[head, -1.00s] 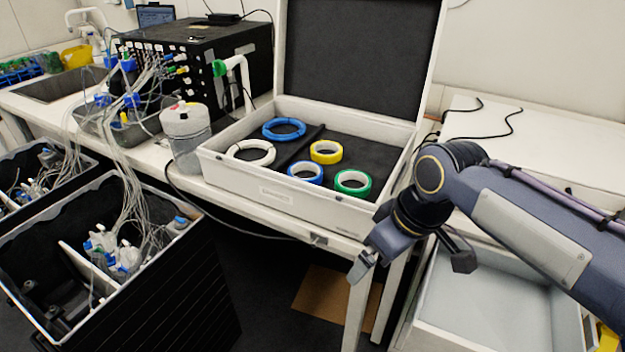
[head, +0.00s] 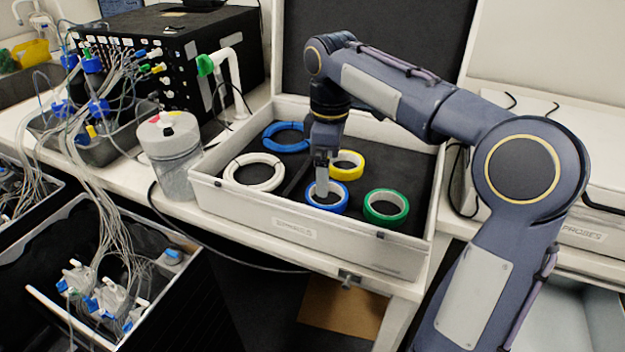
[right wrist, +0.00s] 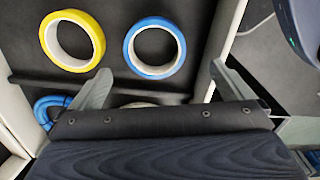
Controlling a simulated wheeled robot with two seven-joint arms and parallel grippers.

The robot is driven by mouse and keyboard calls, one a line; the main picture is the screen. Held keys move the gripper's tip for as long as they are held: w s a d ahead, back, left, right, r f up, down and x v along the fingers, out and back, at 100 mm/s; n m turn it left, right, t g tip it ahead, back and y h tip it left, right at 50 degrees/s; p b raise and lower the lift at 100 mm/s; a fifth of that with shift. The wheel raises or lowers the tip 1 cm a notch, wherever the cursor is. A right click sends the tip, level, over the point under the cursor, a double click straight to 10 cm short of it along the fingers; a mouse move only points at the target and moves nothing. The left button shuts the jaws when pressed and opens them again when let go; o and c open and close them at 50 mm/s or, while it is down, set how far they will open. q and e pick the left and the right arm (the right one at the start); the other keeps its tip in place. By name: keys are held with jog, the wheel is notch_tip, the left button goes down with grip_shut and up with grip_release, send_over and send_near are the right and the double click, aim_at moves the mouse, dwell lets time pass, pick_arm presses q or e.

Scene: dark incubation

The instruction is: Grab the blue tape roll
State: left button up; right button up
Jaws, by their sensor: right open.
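The blue tape roll (head: 342,203) lies flat on the black floor of the open white case (head: 237,205), between the yellow tape roll (head: 351,160) and the green tape roll (head: 386,219). My right gripper (head: 322,192) is above the blue roll and hides part of it. In the right wrist view the blue roll (right wrist: 130,48) lies ahead of the open, empty fingers (right wrist: 163,80), within the span between them. The yellow roll (right wrist: 48,38) is to its left there. I cannot tell how high the fingertips are. My left gripper is out of view.
A blue cable coil (head: 269,147) and a white coil (head: 229,174) lie in the case's left part, past a divider. The raised lid (head: 400,50) stands behind. A capped bottle (head: 170,165) and tubing crowd the left.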

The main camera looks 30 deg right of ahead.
aim_at(326, 202)
jog(key=shift+w+f, duration=0.65)
jog(key=shift+f, duration=0.1)
jog(key=f, duration=0.4)
jog(key=f+b, duration=0.1)
jog(key=f, duration=0.1)
jog(key=shift+s+d+f, duration=0.15)
jog(key=shift+s+f, duration=0.05)
jog(key=shift+s, duration=0.05)
jog(key=c, duration=0.9)
